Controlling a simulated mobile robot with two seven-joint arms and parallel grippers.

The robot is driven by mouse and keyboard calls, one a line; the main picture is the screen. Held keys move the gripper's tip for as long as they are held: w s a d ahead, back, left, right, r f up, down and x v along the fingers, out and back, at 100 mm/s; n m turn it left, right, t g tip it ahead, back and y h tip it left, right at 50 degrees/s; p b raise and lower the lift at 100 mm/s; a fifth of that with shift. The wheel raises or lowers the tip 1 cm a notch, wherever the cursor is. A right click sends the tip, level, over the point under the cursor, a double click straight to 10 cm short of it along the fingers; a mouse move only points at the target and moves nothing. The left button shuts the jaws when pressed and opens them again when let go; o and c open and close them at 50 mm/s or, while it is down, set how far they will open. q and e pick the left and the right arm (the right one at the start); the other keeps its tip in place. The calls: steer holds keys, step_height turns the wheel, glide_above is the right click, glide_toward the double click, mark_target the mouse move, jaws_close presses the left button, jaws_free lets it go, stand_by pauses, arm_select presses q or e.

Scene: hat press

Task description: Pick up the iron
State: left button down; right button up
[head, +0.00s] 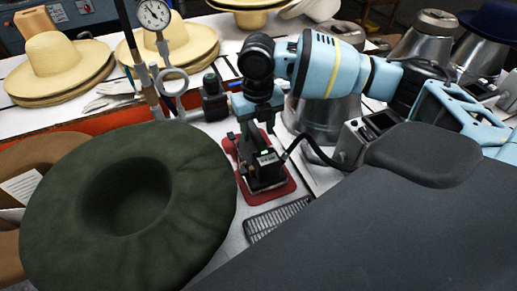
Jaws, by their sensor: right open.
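The iron (265,176) is a small dark appliance with a tiny green light. It rests on a red pad (284,190) near the middle of the head view, and a black cord runs from it to the right. My right gripper (253,136) reaches down from the blue arm at upper right. It is open, directly over the upper part of the iron. It hides some of the iron, and I cannot tell whether the fingers touch it. My left gripper is not in view.
A large dark green felt hat (190,205) lies close on the left. Pipes with a pressure gauge (153,14) stand behind it. A metal grille (276,217) is in front of the pad. Straw hats (62,62) and metal hat forms (425,38) stand at the back.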

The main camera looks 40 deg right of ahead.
mark_target(258, 136)
step_height(258, 136, down, 5)
steer(key=shift+s+f, duration=0.1)
steer(key=shift+s, duration=0.05)
jaws_close()
steer(key=shift+r, duration=0.3)
stand_by(0.3)
